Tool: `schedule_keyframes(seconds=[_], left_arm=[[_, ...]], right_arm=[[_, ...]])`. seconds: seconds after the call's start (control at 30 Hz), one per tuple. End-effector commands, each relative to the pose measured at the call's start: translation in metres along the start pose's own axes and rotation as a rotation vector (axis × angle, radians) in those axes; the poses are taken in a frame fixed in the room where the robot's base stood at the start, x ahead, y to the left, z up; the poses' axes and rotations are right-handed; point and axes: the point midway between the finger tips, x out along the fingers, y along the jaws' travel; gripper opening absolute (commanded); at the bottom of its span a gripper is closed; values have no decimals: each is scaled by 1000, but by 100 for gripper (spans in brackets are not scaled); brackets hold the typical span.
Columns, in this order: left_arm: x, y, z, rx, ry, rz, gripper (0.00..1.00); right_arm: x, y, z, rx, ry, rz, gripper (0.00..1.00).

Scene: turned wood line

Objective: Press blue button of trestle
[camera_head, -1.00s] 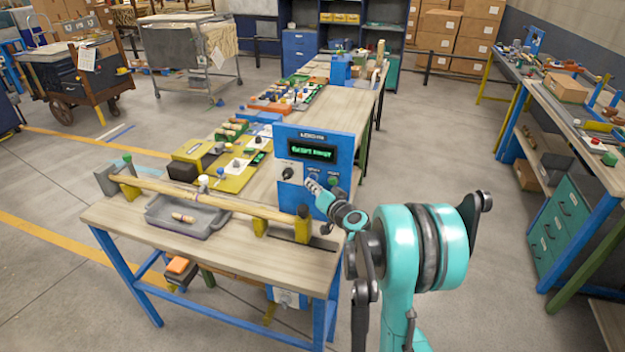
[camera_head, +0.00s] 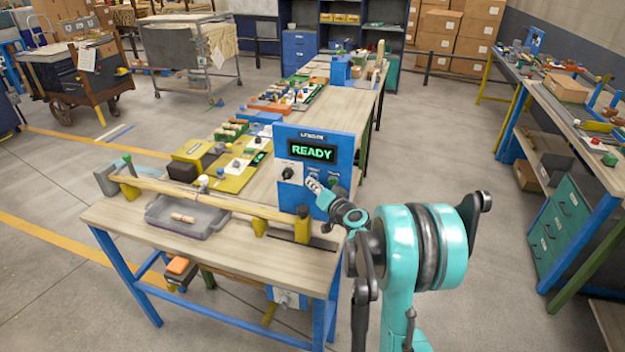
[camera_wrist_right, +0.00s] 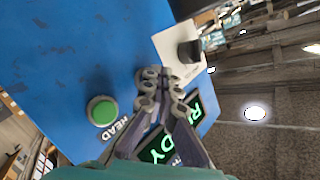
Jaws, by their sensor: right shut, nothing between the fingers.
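The blue control panel (camera_head: 345,150) stands upright on the near workbench. Its display (camera_head: 312,152) reads READY in green; part of it also shows in the right wrist view (camera_wrist_right: 160,148). Below the display are a black knob (camera_head: 288,173) on a white plate and a green button (camera_head: 333,180); the green button (camera_wrist_right: 102,111) is clear in the wrist view. My right gripper (camera_head: 311,183) is shut and empty, its fingertips (camera_wrist_right: 155,76) at the panel face between knob and green button. The blue button is hidden behind the fingertips, so contact cannot be told. My left gripper is out of view.
A wooden rail (camera_head: 215,202) on yellow supports runs along the bench in front of the panel. A grey tray (camera_head: 160,212) with a turned wood piece (camera_head: 183,218) lies under it. Yellow fixtures (camera_head: 232,182) stand left of the panel. Open floor lies right of the bench.

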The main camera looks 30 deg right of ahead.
Motion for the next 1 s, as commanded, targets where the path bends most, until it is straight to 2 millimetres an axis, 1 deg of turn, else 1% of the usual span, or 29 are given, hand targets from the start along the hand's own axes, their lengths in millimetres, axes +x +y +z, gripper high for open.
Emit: schedule_keyframes(seconds=[0.3,0.73,1.0], left_arm=[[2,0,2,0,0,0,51],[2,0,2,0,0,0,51],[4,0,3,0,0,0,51]], right_arm=[[-10,-7,8,0,0,0,0],[-13,-10,10,0,0,0,0],[-30,-22,22,1,0,-1,0]])
